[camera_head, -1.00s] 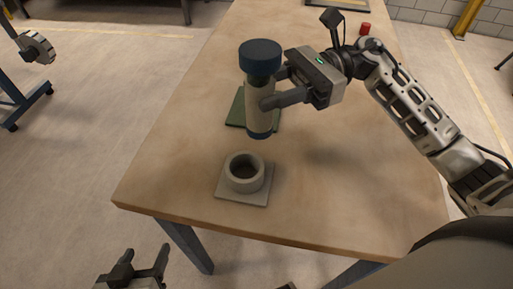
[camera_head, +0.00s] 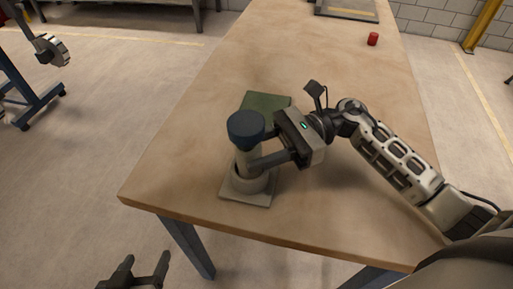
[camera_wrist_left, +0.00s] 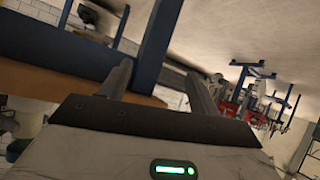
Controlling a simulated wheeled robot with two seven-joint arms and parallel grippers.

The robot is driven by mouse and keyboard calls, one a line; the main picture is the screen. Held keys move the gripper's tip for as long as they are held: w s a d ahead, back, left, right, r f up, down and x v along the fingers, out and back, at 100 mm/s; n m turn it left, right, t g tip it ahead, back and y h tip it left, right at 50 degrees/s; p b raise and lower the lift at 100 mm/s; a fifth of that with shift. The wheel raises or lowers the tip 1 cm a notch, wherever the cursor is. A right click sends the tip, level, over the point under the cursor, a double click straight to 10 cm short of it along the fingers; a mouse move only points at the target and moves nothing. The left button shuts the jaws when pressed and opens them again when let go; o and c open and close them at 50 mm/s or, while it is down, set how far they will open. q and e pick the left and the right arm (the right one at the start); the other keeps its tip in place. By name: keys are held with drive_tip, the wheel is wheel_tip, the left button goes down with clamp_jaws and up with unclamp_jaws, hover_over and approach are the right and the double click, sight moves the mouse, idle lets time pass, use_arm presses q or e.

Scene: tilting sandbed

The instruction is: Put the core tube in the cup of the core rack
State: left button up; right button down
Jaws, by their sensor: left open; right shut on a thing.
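The core tube (camera_head: 246,150) is a pale cylinder with a dark blue cap. It stands about upright in the head view, with its lower end inside the ring-shaped cup of the core rack (camera_head: 262,197). Whether it touches the cup's floor is hidden. The rack is a grey square plate with a round cup, near the table's front edge. My right gripper (camera_head: 268,163) is shut on the core tube from the right side. My left gripper (camera_head: 146,274) is open and empty, low in front of the table; its two fingers also show in the left wrist view (camera_wrist_left: 160,85).
A green mat (camera_head: 265,103) lies on the wooden table (camera_head: 190,150) just behind the rack. A small red cylinder (camera_head: 373,39) and a framed panel (camera_head: 346,12) are at the far end. The table's left side is clear.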

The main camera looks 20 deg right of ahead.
drive_tip(key=c, duration=0.8)
unclamp_jaws()
drive_tip(key=shift+c, duration=0.2)
drive_tip(key=d+b, duration=0.1)
drive_tip(key=d, duration=0.2)
drive_tip(key=d+b, duration=0.1)
drive_tip(key=d, duration=0.7)
drive_tip(key=shift+w+r+b, duration=0.2)
drive_tip(key=shift+w+b, duration=0.1)
drive_tip(key=shift+b, duration=0.1)
drive_tip(key=shift+d+r, duration=0.15)
drive_tip(key=shift+d, duration=0.35)
